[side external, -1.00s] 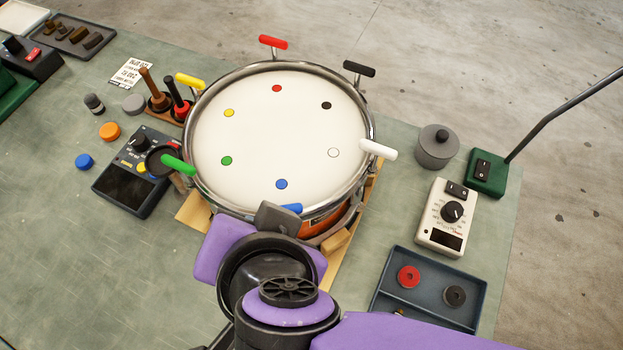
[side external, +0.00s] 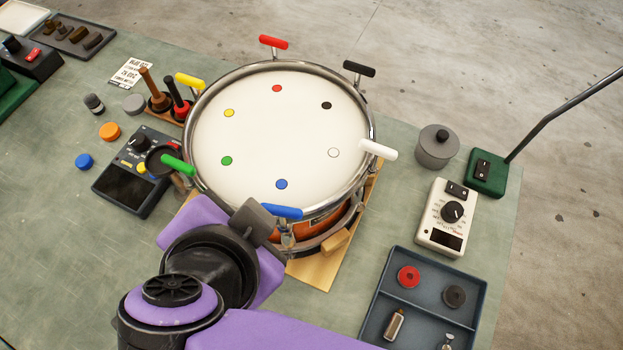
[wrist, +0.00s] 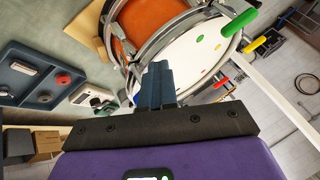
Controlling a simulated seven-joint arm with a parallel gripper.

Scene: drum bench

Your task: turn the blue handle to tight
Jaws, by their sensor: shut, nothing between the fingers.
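The blue handle (side external: 282,211) sits at the near rim of the drum (side external: 335,215), lying roughly left to right over its lug. The drum has a white head (side external: 270,135) with coloured dots, and a blue dot (side external: 281,184) is just inside the rim by the handle. My gripper (side external: 252,218) is at the near rim, just left of the blue handle; whether it touches the handle I cannot tell. In the wrist view my gripper (wrist: 158,78) has its fingers together and empty, pointing at the drum rim. The blue handle is not distinguishable there.
Other handles ring the drum: green (side external: 178,165), yellow (side external: 190,82), red (side external: 273,42), black (side external: 359,69) and white (side external: 378,150). A dark tray (side external: 417,303), a beige meter (side external: 447,219) and a grey pot (side external: 436,147) stand right. Bench is clear at lower left.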

